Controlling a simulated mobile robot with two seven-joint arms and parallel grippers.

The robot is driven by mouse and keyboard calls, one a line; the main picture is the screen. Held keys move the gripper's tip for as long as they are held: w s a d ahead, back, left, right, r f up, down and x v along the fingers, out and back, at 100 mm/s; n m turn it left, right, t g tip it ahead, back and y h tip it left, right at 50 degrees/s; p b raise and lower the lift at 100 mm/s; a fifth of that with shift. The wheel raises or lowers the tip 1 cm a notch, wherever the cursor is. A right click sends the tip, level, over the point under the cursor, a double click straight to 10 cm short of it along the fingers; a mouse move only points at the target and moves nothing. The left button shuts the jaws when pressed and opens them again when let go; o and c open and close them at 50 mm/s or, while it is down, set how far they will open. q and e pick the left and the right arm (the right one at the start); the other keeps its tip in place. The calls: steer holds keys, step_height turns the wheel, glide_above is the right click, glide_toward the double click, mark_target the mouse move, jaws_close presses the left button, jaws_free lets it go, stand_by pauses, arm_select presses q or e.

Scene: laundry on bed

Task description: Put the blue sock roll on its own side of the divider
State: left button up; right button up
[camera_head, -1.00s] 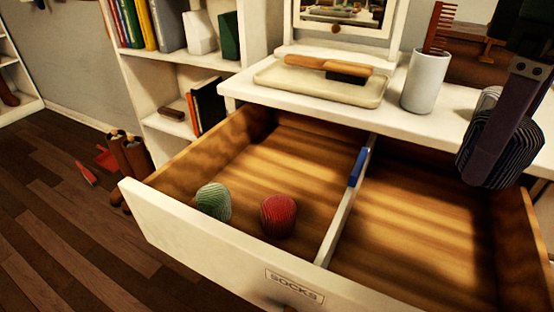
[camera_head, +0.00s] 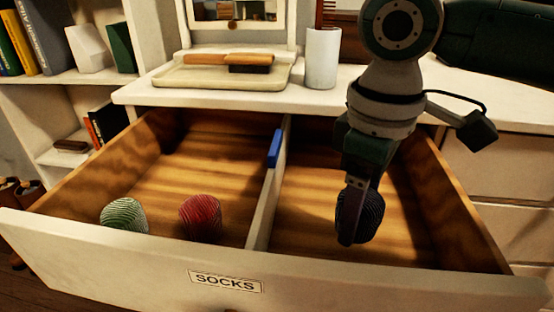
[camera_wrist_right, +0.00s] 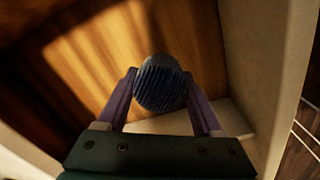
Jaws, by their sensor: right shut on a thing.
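The blue sock roll (camera_head: 373,217) is dark and ribbed. My right gripper (camera_head: 351,222) is shut on it, over the drawer's right compartment (camera_head: 310,200). The wrist view shows the roll (camera_wrist_right: 160,83) between the two purple fingers (camera_wrist_right: 160,97); whether it touches the drawer floor, I cannot tell. The white divider (camera_head: 262,210) runs front to back and carries a blue tab (camera_head: 274,148) on its upper edge. A green sock roll (camera_head: 124,215) and a red sock roll (camera_head: 200,216) lie in the left compartment. My left gripper is not in view.
The open drawer's white front (camera_head: 120,262) has a SOCKS label (camera_head: 225,281). A tray (camera_head: 200,82) with a brush (camera_head: 249,63) and a white cup (camera_head: 322,58) stand on the dresser top behind. The left compartment's rear is clear.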

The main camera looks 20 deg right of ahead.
step_height(320, 180, down, 4)
steer(key=shift+b, duration=0.75)
steer(key=shift+f, duration=0.1)
steer(key=shift+f, duration=0.15)
steer(key=o, duration=1.4)
steer(key=shift+c, duration=0.2)
step_height(320, 180, up, 12)
steer(key=p, duration=0.4)
steer(key=shift+a+f, duration=0.15)
steer(key=shift+f, duration=0.05)
steer(key=shift+s+r, duration=0.1)
steer(key=shift+r, duration=0.3)
